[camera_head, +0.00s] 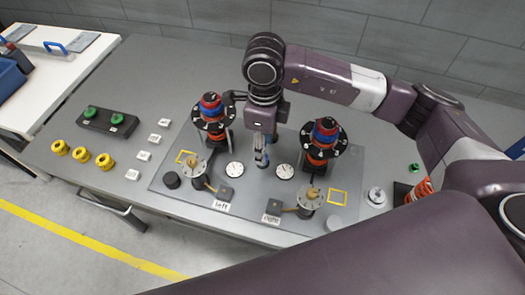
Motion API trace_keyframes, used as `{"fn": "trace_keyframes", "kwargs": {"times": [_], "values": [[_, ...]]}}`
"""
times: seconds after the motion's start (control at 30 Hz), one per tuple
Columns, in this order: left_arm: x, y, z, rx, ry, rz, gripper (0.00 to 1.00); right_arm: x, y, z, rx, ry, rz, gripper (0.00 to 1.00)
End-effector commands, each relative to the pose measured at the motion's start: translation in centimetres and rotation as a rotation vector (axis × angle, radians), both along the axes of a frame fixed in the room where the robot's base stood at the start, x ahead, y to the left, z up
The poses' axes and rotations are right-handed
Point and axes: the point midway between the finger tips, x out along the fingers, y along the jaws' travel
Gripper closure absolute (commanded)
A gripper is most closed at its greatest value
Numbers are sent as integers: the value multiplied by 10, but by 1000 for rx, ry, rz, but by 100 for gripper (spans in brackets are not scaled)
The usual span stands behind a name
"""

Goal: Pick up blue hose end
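No piece is clearly recognisable as a blue hose end. Blue and red bands show on the left post assembly (211,106) and on the right post assembly (325,133). My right gripper (262,158) points down between the two posts, just above the grey plate and near two white dials. A small light-blue patch shows at its fingertips; I cannot tell whether it is a held part or the fingers. Whether the fingers are open or shut is too small to see. My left gripper is not in view.
The grey plate (180,205) carries a left dial (234,169), a right dial (285,171) and "left" and "right" labels. A white bench (60,75) is beyond.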

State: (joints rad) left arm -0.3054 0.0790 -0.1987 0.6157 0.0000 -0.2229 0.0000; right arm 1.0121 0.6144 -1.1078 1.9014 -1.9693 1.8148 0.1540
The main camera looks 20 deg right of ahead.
Motion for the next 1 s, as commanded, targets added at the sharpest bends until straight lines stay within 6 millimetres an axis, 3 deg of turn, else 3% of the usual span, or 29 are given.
{"fn": "trace_keyframes", "kwargs": {"times": [0.1,0.2,0.33,0.5,0.67,1.0], "values": [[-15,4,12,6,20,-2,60,1,1,-11,-1,4,-2,59],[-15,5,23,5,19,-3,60,3,3,-26,-1,6,-2,59],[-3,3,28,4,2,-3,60,4,3,-45,1,4,-2,59],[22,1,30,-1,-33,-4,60,5,4,-54,2,0,0,59],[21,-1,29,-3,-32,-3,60,5,4,-54,2,0,0,60],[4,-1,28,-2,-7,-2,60,5,4,-54,1,0,-1,98]]}}
